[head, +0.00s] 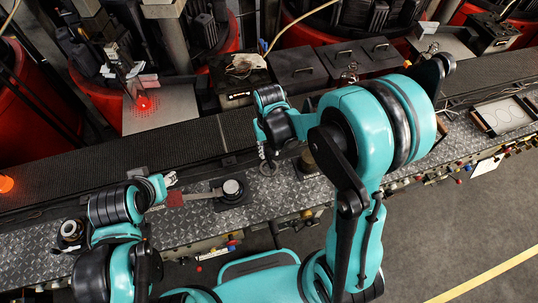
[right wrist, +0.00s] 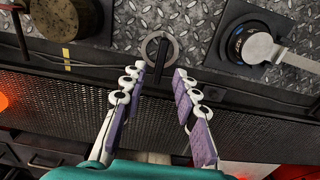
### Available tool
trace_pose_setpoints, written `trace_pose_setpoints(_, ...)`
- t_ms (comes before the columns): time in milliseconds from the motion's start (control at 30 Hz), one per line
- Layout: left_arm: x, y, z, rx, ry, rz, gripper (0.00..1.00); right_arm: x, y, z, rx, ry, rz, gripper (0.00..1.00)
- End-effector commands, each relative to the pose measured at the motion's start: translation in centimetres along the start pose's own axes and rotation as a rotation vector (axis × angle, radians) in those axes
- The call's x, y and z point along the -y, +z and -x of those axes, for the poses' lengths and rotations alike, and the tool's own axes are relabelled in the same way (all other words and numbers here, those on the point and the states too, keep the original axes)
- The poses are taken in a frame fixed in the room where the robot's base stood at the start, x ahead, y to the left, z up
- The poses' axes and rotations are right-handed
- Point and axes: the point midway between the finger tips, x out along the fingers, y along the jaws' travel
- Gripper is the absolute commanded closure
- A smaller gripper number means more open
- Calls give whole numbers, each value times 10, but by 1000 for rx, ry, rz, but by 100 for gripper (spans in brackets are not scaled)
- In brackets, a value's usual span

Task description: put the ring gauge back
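The ring gauge, a grey metal ring (head: 268,168), is at the edge of the diamond-plate bench. In the right wrist view the ring (right wrist: 174,48) lies just beyond my fingertips, with a dark upright bar (right wrist: 160,62) crossing its opening; I cannot tell whether the bar passes through it. My right gripper (right wrist: 158,74) is open and empty, its purple-padded fingers apart on either side below the ring. It also shows in the head view (head: 264,152). My left gripper (head: 171,180) is near a red-ended flat handle (head: 175,200); its finger opening is too small to judge.
A dark round piece with a silver flat tool (right wrist: 262,47) sits right of the ring in the wrist view. A brown cylinder (right wrist: 70,18) stands on the left. A dark mesh belt (head: 110,170) runs behind the bench (head: 275,200). Black boxes (head: 297,68) stand beyond.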

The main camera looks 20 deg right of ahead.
Motion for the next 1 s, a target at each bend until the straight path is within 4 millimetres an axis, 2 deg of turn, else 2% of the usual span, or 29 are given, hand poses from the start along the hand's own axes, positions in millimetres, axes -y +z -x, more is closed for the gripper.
trace_pose_setpoints(33,0,-2,4,0,0,0,59,0,0,14,0,0,0,70)
trace_pose_setpoints(200,0,-5,8,0,0,0,59,0,0,43,0,0,0,70)
trace_pose_setpoints(467,0,-6,9,0,0,0,59,-3,6,69,-33,-2,-3,70)
trace_pose_setpoints(567,0,-6,9,0,0,0,59,-9,16,89,-99,-6,-8,70)
trace_pose_setpoints(800,0,-6,9,0,0,0,59,-27,58,139,-335,-8,-21,70)
trace_pose_setpoints(1000,0,-6,9,0,0,0,59,-38,89,158,-512,1,-29,70)
